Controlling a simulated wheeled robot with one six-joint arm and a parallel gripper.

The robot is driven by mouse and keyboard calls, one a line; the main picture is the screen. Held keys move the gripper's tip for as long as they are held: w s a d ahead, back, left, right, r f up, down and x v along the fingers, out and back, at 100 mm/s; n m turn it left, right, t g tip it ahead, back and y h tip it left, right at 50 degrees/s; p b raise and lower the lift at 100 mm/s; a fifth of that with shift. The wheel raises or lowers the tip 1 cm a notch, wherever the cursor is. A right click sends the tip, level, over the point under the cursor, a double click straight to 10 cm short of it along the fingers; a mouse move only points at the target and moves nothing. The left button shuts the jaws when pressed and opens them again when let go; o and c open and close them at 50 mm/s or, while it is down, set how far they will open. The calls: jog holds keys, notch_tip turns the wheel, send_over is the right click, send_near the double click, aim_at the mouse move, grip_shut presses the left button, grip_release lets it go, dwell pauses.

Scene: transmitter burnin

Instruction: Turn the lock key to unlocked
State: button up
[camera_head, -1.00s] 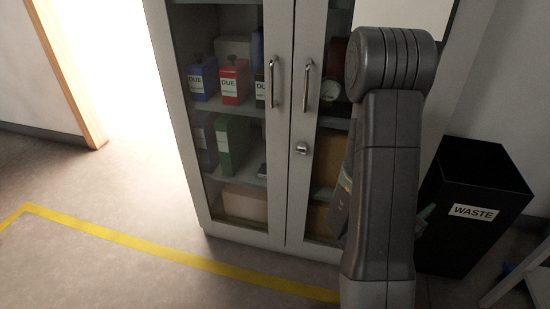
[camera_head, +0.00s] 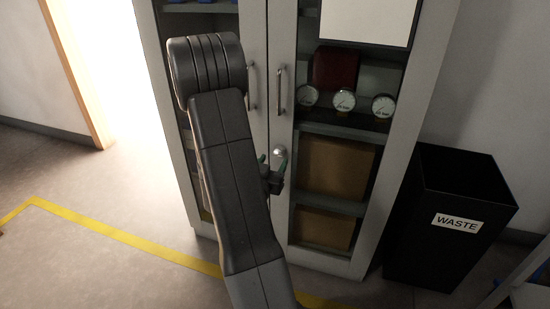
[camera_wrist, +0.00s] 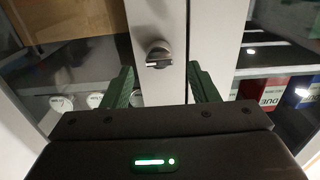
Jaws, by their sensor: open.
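The lock key (camera_wrist: 158,54) is a round metal knob with a flat grip, set in the edge of a pale cabinet door. In the wrist view its grip lies roughly level across the picture. My gripper (camera_wrist: 160,88) is open, with one green finger to each side of the lock in the wrist view. Nothing is between the fingers, and they look short of the lock. The cabinet doors (camera_head: 281,60) are shut.
Two vertical door handles (camera_head: 279,90) stand above the lock. Behind the glass are several gauges (camera_head: 344,101) and cardboard boxes (camera_head: 337,167). A black waste bin (camera_head: 450,215) stands right of the cabinet. Yellow tape (camera_head: 120,238) marks the open floor in front.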

aim_at(277, 156)
jog(key=shift+x, duration=2)
jog(key=c, duration=1)
